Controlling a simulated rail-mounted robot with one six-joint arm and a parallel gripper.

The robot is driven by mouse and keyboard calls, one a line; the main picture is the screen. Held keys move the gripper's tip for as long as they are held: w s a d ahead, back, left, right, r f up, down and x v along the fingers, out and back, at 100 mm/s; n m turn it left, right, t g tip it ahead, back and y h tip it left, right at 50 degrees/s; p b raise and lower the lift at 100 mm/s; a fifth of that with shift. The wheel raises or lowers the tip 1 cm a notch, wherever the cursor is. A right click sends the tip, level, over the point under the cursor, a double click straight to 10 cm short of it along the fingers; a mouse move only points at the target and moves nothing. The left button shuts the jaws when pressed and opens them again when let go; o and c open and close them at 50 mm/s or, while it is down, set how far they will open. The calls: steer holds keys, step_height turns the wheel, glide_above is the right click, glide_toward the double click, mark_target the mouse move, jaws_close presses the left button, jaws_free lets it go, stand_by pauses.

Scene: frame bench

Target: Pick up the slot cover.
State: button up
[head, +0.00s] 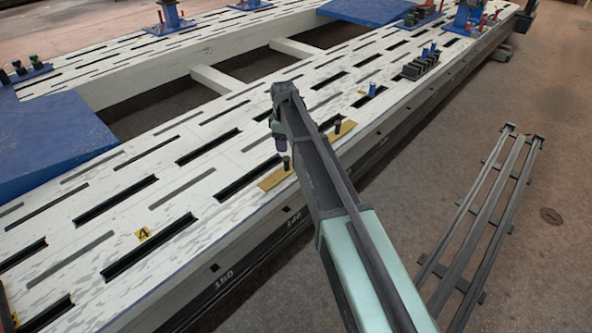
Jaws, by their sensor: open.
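The slot cover looks to be the tan, brass-coloured strip (272,183) lying along the right edge of the white slotted bench top. A dark upright knob (286,163) stands on its near part, and another (337,128) stands near its far end. My arm crosses in front of the strip and hides its middle. My gripper (281,146) points down just above or beside the near knob. It is small and dark here, its jaws are open, and I see nothing held in it. I cannot tell whether it touches the knob.
The white bench (120,200) has many dark slots and a yellow "4" marker (143,234). A black block with several sockets (421,64) and a small blue piece (372,88) stand farther along. Blue plates lie at left and back. A dark rail rack (484,222) lies on the floor at right.

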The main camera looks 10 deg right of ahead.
mark_target(286, 158)
step_height(286, 158, down, 6)
steer(key=b, duration=0.5)
steer(key=shift+b, duration=0.3)
steer(key=shift+r, duration=0.1)
steer(key=f+b, duration=0.5)
steer(key=shift+w+d+f, duration=0.15)
steer(key=shift+w+f, duration=0.05)
steer(key=shift+w, duration=0.05)
steer(key=shift+r, duration=0.25)
jaws_close()
